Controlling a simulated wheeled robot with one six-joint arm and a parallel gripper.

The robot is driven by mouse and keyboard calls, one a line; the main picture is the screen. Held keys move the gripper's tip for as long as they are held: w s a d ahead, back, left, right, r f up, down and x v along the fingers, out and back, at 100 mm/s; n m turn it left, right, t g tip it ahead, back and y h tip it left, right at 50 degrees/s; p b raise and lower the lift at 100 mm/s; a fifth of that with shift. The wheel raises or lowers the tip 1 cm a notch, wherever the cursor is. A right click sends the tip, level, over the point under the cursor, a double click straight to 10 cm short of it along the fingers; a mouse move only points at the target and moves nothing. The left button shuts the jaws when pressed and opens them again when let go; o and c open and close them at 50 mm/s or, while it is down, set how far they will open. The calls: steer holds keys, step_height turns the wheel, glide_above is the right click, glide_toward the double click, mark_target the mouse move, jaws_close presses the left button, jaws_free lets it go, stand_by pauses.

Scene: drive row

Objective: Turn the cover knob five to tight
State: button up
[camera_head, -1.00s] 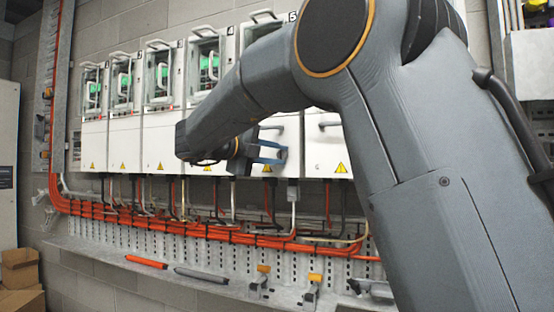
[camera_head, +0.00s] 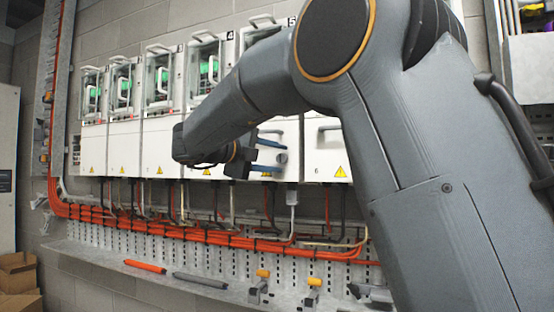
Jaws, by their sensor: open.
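The fifth drive's white lower cover (camera_head: 292,128) is in the row on the wall, partly hidden behind my arm. A small grey round knob (camera_head: 282,158) shows on it near the fingertips. My gripper (camera_head: 274,154) is open, with its blue-grey fingers pointing right toward the cover. One finger is above the other, and their tips are at the knob. I cannot tell whether they touch it. The knob's marking and exact angle are too small to read.
Other white drives (camera_head: 157,140) stand left, and a sixth cover (camera_head: 325,150) stands right. Orange cables (camera_head: 190,232) run below. A ledge (camera_head: 110,255) holds an orange bar (camera_head: 144,266), a grey bar (camera_head: 200,280) and yellow-topped clamps (camera_head: 313,282). Cardboard boxes (camera_head: 18,275) are lower left.

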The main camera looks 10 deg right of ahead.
steer(key=v, duration=0.7)
steer(key=shift+b, duration=0.45)
steer(key=shift+a, duration=0.1)
